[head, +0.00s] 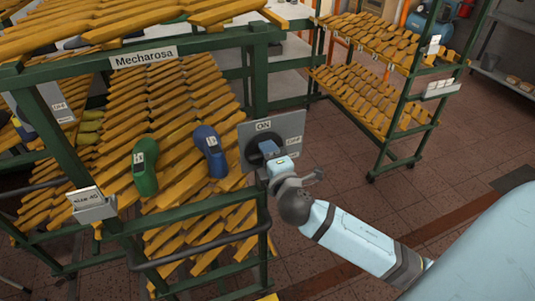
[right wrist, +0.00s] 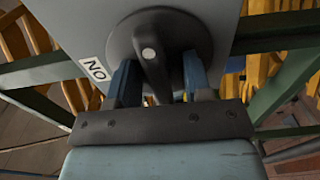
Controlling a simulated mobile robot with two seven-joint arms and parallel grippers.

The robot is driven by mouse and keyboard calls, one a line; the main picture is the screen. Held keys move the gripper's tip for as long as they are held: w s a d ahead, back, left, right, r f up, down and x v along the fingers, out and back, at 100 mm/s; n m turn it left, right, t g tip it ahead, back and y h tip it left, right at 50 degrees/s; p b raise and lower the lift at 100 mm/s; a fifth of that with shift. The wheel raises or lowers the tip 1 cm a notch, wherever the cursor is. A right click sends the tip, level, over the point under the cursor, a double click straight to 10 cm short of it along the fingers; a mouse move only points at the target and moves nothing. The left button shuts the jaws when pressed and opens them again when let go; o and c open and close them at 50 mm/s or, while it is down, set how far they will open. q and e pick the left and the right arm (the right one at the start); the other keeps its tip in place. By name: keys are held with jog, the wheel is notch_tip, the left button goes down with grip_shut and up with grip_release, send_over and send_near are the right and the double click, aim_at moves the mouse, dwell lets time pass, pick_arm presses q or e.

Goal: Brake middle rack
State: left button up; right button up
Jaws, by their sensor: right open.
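A green-framed rack labelled "Mecharosa" (head: 143,57) fills the left and middle of the head view. A grey brake panel (head: 291,126) is fixed at its right side, with an "ON" label (head: 263,125) at the top and smaller labels at its right edge. A round black knob (head: 252,152) sits on the panel, partly hidden by my right gripper (head: 270,149). In the right wrist view, the knob's dark handle (right wrist: 150,57) lies between the blue fingers of the right gripper (right wrist: 160,76). The fingers are open, one on each side of the handle. My left gripper is out of view.
The rack holds rows of yellow shoe lasts, a green last (head: 145,167) and a blue last (head: 210,151). A "Size 40" tag box (head: 92,207) is on its front. Another rack (head: 408,125) stands back right.

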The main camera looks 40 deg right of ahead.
jog(key=shift+c, duration=0.3)
grip_shut()
